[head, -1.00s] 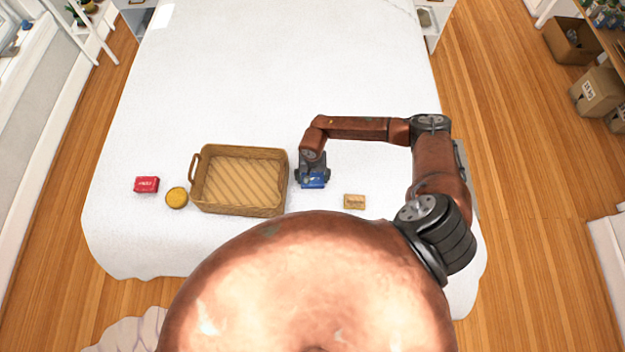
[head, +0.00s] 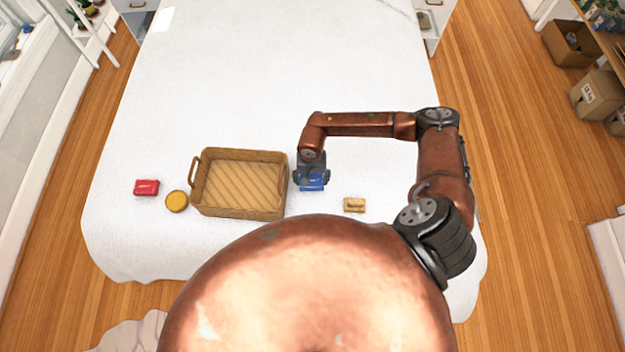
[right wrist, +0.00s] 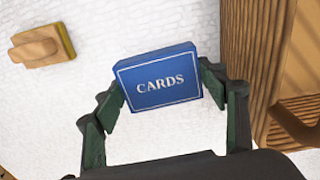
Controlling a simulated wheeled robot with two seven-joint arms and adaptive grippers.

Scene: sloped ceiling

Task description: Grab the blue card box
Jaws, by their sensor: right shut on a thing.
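The blue card box (head: 312,182) is on the white bed-like surface (head: 290,80), just right of the wicker basket; I cannot tell whether it is lifted off the cloth. In the right wrist view the blue card box (right wrist: 158,78) shows its "CARDS" face between the fingers. My right gripper (head: 311,178) reaches down from above and is shut on the box; its fingers also show in the right wrist view (right wrist: 163,92), one at each side. My left gripper is not in view.
The wicker basket (head: 200,206) stands left of the box and looks empty. A small tan block-like item (head: 354,205) lies to the right. A yellow round item (head: 176,201) and a red box (head: 147,187) lie farther left. The surface behind is clear.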

